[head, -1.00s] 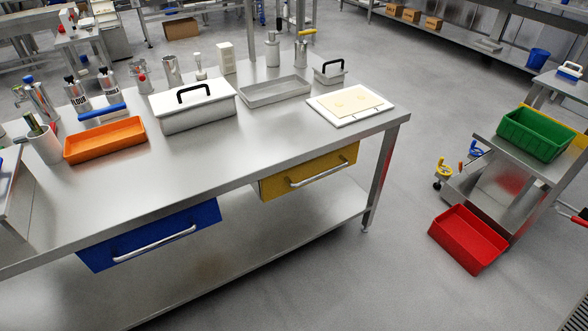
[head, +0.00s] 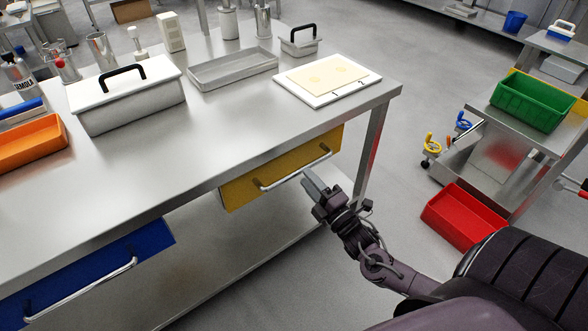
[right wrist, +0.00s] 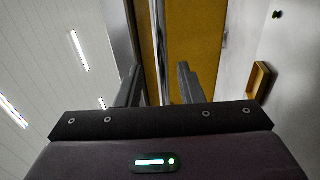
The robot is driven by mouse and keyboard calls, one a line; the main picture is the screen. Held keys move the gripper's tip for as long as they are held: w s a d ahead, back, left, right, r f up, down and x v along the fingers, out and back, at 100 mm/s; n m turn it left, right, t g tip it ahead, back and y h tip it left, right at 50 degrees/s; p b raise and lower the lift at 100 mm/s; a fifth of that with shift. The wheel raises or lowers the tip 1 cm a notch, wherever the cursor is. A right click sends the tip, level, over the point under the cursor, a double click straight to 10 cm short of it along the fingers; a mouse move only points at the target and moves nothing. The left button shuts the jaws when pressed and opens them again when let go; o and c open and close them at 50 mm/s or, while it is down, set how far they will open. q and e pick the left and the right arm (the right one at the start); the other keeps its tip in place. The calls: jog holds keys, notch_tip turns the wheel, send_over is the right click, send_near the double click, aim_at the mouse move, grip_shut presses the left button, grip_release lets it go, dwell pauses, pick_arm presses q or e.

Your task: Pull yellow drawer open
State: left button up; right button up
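The yellow drawer (head: 283,168) sits under the front edge of the steel table, its front close below the tabletop. Its silver bar handle (head: 290,172) runs across the front. My right gripper (head: 312,184) is in front of the drawer, near the right part of the handle. In the right wrist view the gripper (right wrist: 158,88) is open, with its two fingers apart. The handle (right wrist: 161,45) shows in the gap between them, with the yellow front (right wrist: 193,45) behind. I cannot tell whether a finger touches the handle. My left gripper is not in view.
The steel table (head: 225,120) carries a white lidded box (head: 130,100), a grey tray (head: 233,70) and a white board (head: 328,85). A blue drawer (head: 90,270) is at the left. A cart with a green bin (head: 532,102) and a red bin (head: 465,215) stands right.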

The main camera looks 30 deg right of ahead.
aim_at(300, 171)
jog(key=shift+x, duration=2.25)
jog(key=shift+f, duration=0.2)
jog(key=shift+c, duration=0.4)
grip_shut()
